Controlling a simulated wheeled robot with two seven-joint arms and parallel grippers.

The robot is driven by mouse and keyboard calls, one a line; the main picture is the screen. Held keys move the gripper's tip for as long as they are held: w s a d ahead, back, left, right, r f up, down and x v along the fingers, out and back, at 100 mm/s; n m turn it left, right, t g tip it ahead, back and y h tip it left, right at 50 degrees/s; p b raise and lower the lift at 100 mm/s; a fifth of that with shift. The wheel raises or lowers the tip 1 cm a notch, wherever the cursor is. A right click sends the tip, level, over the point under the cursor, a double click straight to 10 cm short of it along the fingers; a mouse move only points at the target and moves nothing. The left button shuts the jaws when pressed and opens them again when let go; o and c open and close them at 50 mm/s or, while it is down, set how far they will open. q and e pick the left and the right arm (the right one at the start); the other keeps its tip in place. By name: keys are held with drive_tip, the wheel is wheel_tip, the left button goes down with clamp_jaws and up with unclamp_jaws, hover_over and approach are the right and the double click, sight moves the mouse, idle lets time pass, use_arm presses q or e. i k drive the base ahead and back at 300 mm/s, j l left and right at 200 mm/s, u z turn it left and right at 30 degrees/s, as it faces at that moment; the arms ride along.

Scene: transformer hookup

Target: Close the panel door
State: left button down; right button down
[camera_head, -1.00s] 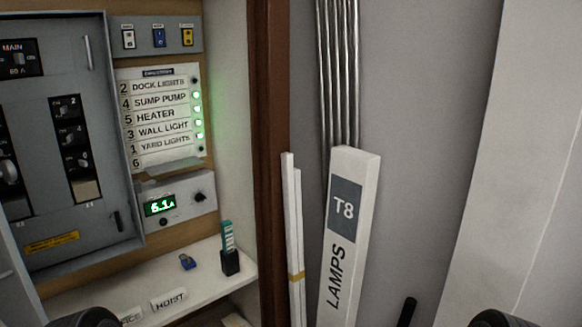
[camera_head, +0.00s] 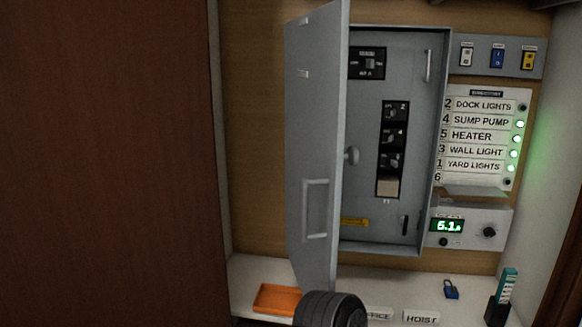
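The grey panel door (camera_head: 316,130) is hinged on the left of the grey electrical panel (camera_head: 427,160) and stands wide open, swung out toward me. Its handle (camera_head: 316,208) is low on the face turned to me. Behind the door's edge I see a round knob (camera_head: 351,155), the main breaker (camera_head: 367,63) and a column of breakers (camera_head: 392,145). A dark rounded part at the bottom, in front of the shelf, seems to be mine. Neither gripper's fingers show.
A white shelf (camera_head: 262,268) below carries an orange item (camera_head: 277,299), a blue padlock (camera_head: 451,289), a HOIST label (camera_head: 421,317) and a dark holder (camera_head: 497,310). A label board (camera_head: 483,140) and a meter box (camera_head: 470,226) sit right of the panel. A brown wall (camera_head: 110,160) fills the left.

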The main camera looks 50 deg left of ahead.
sight(316, 42)
drive_tip(key=l+u, duration=0.1)
drive_tip(key=u, duration=0.3)
drive_tip(key=l+u, duration=0.1)
drive_tip(key=u, duration=0.35)
drive_tip(key=l+u, duration=0.1)
drive_tip(key=u, duration=0.3)
drive_tip(key=k+u, duration=0.1)
drive_tip(key=u, duration=0.3)
